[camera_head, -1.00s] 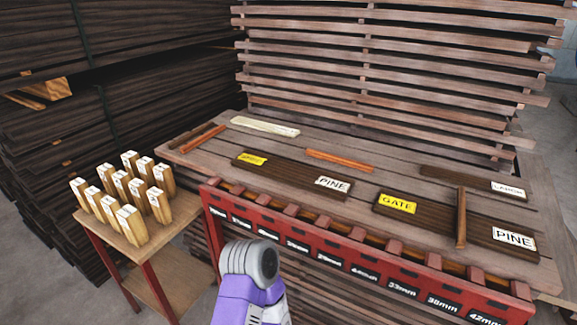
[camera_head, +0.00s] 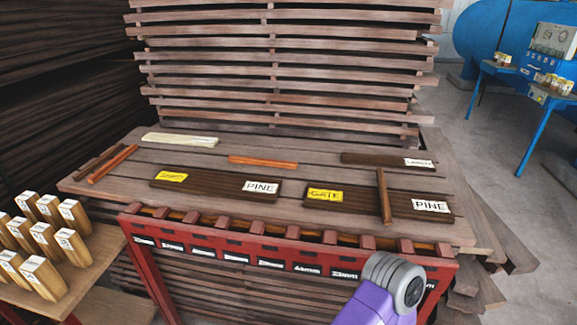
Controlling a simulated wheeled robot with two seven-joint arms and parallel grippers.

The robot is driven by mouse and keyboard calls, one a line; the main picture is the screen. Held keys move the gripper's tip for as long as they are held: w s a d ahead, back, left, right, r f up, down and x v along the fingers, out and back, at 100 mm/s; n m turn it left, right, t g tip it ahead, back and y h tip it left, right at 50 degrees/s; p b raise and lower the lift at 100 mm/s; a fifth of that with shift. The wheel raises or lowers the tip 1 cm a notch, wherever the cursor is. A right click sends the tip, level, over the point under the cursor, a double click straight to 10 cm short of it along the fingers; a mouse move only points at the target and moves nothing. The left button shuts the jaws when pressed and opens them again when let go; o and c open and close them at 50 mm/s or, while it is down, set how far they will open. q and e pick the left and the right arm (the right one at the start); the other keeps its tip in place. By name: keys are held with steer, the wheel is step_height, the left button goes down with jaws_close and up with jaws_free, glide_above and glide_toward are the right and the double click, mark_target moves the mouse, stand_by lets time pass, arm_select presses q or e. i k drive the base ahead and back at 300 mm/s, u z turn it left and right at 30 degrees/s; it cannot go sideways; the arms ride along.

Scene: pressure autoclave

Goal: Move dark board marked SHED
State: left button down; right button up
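A dark board (camera_head: 218,187) lies flat at the left middle of the slatted table. It has a yellow label (camera_head: 171,177), too small to read surely, at its left end and a white PINE label at its right end. A second dark board (camera_head: 352,202), to its right, is marked GATE in yellow and PINE in white. A third dark board (camera_head: 370,159) lies at the back right with a white label that looks like LARCH. A purple and grey link of my arm shows at the bottom right. Neither gripper is in view.
A thin strip (camera_head: 384,196) lies across the GATE board. Orange strips (camera_head: 263,162) and a pale board (camera_head: 180,140) lie farther back. A red slotted rack (camera_head: 215,238) runs along the front. Wooden blocks (camera_head: 45,245) stand on a side table at left. Blue equipment (camera_head: 510,45) stands back right.

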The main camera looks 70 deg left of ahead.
mark_target(243, 188)
steer(key=z, duration=0.85)
steer(key=k, duration=2)
steer(key=u, duration=1.6)
